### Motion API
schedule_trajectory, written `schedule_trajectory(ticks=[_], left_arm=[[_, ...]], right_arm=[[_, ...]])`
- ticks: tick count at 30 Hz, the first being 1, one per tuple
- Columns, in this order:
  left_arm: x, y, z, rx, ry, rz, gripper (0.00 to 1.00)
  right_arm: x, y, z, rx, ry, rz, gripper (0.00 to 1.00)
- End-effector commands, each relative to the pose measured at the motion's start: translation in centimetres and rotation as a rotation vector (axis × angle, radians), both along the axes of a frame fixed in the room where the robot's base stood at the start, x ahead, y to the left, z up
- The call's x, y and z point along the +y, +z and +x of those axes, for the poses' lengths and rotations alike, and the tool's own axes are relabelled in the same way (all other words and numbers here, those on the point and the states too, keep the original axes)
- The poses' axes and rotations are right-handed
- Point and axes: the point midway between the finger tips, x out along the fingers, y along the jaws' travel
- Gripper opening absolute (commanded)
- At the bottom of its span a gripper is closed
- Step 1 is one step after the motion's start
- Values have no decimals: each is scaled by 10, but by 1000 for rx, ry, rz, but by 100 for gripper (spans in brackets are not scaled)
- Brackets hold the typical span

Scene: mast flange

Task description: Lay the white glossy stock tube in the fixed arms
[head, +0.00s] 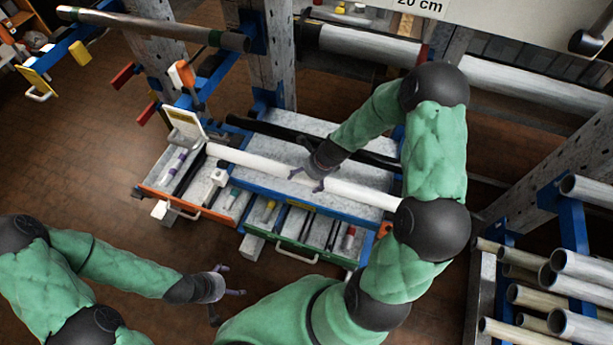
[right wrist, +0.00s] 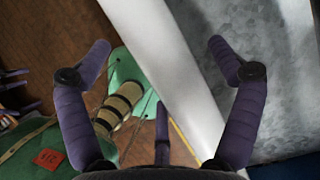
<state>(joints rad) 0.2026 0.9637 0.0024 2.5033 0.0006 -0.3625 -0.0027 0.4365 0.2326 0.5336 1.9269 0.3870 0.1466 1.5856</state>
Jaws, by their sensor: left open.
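The white glossy tube (head: 350,191) lies along the front of the grey bench top, slanting down to the right; its right end is behind my right arm. My right gripper (head: 303,175) is open over the tube's middle. In the right wrist view the tube (right wrist: 165,60) passes between the spread fingers (right wrist: 160,45), which appear clear of it. My left gripper (head: 222,288) is open and empty, low in front of the bench. Blue arms stick out from the upright posts; one at the upper left (head: 254,32) is by a grey tube. Which arms are the fixed ones is unclear.
A dark tube (head: 262,131) lies behind the white one. Open drawers (head: 185,208) with small items jut from the bench front. An orange-handled tool (head: 183,74) stands at the bench's left. A rack of metal tubes (head: 585,265) fills the right.

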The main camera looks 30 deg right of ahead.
Motion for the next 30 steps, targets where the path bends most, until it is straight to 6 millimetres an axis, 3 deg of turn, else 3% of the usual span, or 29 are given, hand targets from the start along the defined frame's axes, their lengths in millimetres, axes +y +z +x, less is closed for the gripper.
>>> schedule_trajectory(ticks=[11, 24, 30], left_arm=[[0, 0, 0, 0, 0, 0, 93], [0, 0, 0, 0, 0, 0, 93], [0, 0, 0, 0, 0, 0, 93]], right_arm=[[-2, 7, -3, 1, 0, 1, 92], [-22, 81, -26, -2, -2, 0, 92], [-28, 103, -34, 1, -1, 1, 92]])
